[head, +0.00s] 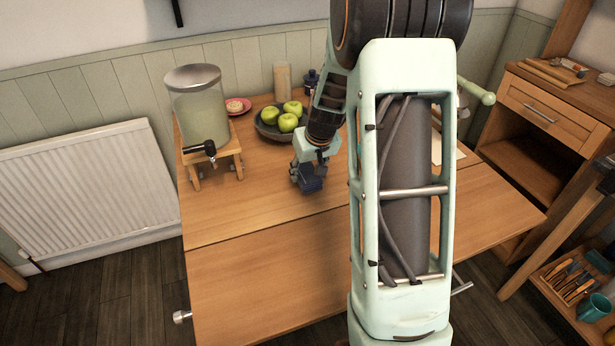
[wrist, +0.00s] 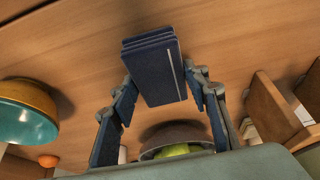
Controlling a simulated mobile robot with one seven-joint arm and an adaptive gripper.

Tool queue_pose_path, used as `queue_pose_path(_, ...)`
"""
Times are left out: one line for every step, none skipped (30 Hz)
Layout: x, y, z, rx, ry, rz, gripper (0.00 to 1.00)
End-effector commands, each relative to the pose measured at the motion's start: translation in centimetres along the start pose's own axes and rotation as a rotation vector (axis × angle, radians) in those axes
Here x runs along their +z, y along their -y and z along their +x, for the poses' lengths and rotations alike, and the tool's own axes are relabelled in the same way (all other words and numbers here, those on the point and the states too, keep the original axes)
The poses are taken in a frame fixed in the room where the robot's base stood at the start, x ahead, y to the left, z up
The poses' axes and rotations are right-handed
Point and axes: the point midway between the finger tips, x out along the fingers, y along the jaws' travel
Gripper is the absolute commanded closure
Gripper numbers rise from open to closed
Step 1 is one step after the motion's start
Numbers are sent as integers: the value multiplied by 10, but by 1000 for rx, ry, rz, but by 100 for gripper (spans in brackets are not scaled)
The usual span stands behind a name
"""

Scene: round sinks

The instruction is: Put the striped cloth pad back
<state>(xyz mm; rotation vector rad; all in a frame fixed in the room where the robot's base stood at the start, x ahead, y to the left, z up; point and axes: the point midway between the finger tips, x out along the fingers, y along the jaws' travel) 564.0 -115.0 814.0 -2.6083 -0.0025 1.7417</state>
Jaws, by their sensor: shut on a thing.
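The striped cloth pad (wrist: 153,72) is a dark blue folded block with one pale stripe along its side, seen in the wrist view. My gripper (wrist: 158,85) is shut on it, with one finger on each side. In the head view my gripper (head: 308,178) points down over the wooden table (head: 262,265), just in front of the bowl of apples. The dark blue shape at its tip there is small, and I cannot separate pad from fingers. I cannot tell whether the pad touches the tabletop.
A dark bowl (head: 268,131) with green apples (head: 288,122) stands behind my gripper. The front table half is clear. My arm hides part of the right side.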

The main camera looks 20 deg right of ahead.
Motion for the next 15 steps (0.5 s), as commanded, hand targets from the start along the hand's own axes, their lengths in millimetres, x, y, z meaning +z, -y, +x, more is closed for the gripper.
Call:
queue_pose_path(6,0,10,-1,5,3,80)
queue_pose_path(8,0,14,-1,5,3,80)
queue_pose_path(9,-1,18,0,4,2,80)
queue_pose_path(9,-1,19,0,3,2,80)
queue_pose_path(9,-1,19,0,2,1,80)
queue_pose_path(9,-1,19,0,1,1,80)
queue_pose_path(9,-1,18,0,1,0,80)
queue_pose_path(9,-1,18,0,1,0,80)
queue_pose_path(9,-1,18,0,1,0,80)
queue_pose_path(9,0,18,0,1,0,80)
queue_pose_path(9,0,18,0,1,0,80)
queue_pose_path(9,-1,19,0,2,0,80)
queue_pose_path(10,-1,20,0,2,0,80)
queue_pose_path(10,0,22,0,2,1,80)
queue_pose_path(11,-1,23,0,1,1,80)
